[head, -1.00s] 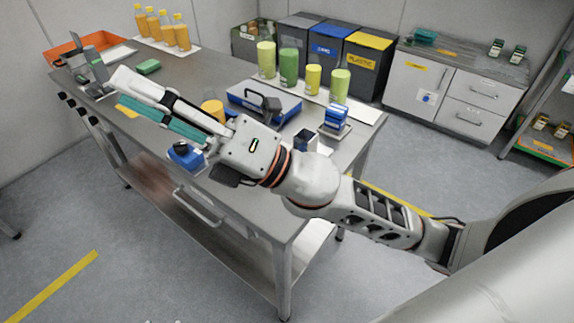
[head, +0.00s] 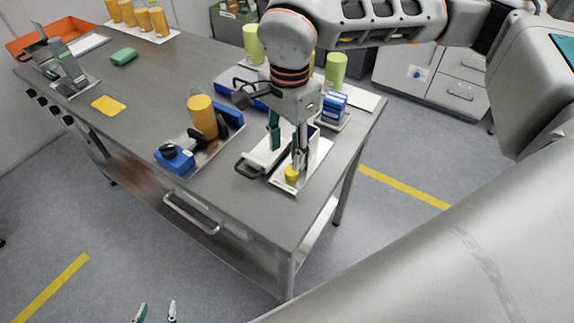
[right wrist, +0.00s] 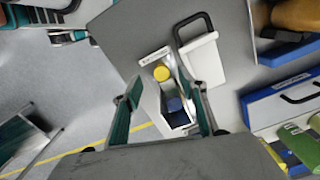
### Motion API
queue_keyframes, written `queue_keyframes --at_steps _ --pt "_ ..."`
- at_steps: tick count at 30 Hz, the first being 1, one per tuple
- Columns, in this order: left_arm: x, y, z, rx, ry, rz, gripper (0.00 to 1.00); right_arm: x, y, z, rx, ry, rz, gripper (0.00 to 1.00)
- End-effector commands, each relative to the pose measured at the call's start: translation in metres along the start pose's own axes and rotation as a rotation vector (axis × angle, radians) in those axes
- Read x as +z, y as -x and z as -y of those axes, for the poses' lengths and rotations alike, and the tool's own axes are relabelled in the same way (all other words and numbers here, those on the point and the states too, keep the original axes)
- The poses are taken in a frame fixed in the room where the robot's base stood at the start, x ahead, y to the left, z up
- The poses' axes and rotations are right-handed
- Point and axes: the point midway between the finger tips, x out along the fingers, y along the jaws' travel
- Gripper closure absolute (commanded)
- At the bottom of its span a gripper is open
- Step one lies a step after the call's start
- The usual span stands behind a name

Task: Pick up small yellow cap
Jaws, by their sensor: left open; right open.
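The small yellow cap (head: 291,173) sits at the near end of a narrow white tray (head: 312,165) on the table's right front part. In the right wrist view the yellow cap (right wrist: 161,73) lies between and just beyond my fingertips, with a dark blue piece (right wrist: 174,104) nearer the camera in the same tray. My right gripper (head: 287,156) is open, pointing down over the tray, one finger close to the cap in the head view. My right gripper (right wrist: 163,88) holds nothing. My left gripper (head: 155,312) is open and empty at the bottom edge, away from the table.
A white block with a black handle (head: 262,160) stands just left of the tray. An orange-yellow cylinder (head: 202,117) and a blue device (head: 174,158) are further left. Blue stacked pieces (head: 334,106) stand behind on the right. The table's left middle is mostly clear.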

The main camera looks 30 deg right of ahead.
Motion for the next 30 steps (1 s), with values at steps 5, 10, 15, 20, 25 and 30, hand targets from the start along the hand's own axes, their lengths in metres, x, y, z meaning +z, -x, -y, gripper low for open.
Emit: queue_keyframes --at_steps 5,10,15,20,25,30 --pt "0.0 0.0 0.0 0.0 0.0 0.0 0.58 -0.014 -0.007 0.0 0.004 -0.018 -0.039 0.58" --pt "0.0 0.0 0.0 0.0 0.0 0.001 0.58 -0.014 -0.025 -0.001 0.004 -0.017 -0.036 0.58" --pt "-0.003 0.002 0.0 0.0 0.0 0.001 0.58 -0.016 -0.046 -0.002 0.005 -0.017 -0.035 0.58" --pt "-0.004 0.003 0.0 0.0 0.0 0.001 0.58 -0.017 -0.067 -0.002 0.004 -0.016 -0.034 0.58" --pt "-0.004 0.003 0.0 0.0 0.0 0.001 0.58 -0.017 -0.074 -0.001 0.001 -0.016 -0.034 0.58" --pt "-0.004 0.003 0.0 0.0 0.0 0.0 0.58 -0.017 -0.074 -0.001 0.001 -0.016 -0.034 0.58"
